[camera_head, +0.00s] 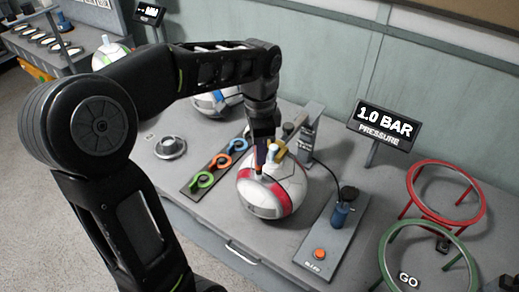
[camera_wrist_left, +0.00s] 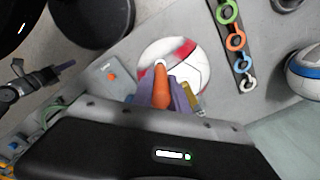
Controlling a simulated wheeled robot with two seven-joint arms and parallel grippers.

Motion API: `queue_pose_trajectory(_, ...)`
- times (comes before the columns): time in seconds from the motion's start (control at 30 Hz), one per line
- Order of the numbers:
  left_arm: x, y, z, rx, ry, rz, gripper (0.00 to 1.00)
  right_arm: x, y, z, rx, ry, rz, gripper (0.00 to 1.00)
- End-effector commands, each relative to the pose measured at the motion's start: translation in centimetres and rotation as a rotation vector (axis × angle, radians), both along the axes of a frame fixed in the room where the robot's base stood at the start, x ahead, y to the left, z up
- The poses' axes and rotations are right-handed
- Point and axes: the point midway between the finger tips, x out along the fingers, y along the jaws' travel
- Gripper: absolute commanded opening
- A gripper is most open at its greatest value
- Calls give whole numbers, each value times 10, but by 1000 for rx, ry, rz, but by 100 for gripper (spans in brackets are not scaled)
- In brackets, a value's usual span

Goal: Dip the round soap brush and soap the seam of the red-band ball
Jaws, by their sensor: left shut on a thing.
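The red-band ball (camera_head: 262,207), white with a red band, sits on the grey bench; it also shows in the left wrist view (camera_wrist_left: 197,66). My left gripper (camera_head: 264,140) is over the ball's top. In the left wrist view its purple fingers (camera_wrist_left: 164,97) are shut on an orange handle (camera_wrist_left: 161,88), which I take to be the round soap brush. Its pale tip lies against or just above the red band; I cannot tell whether it touches. The bristles are not clear. A round metal dish (camera_head: 171,147), possibly the soap dish, stands left of the ball.
A rack of coloured rings (camera_head: 217,165) lies just left of the ball. A grey upright stand (camera_head: 309,133) is close behind it. A panel with a red button (camera_head: 319,254) and a blue fitting is at its right. Red (camera_head: 470,212) and green (camera_head: 462,243) ring stands are farther right.

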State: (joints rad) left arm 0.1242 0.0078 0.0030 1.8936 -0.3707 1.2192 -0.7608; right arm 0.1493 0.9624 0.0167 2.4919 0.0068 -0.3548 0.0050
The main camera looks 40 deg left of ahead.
Motion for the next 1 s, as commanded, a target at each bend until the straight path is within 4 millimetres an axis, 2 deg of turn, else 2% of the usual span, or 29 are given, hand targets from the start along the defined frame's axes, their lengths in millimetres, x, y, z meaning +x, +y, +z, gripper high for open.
queue_pose_trajectory(1.0,0,0,-15,1,1,0,0,0,0,-11,0,0,0,0)
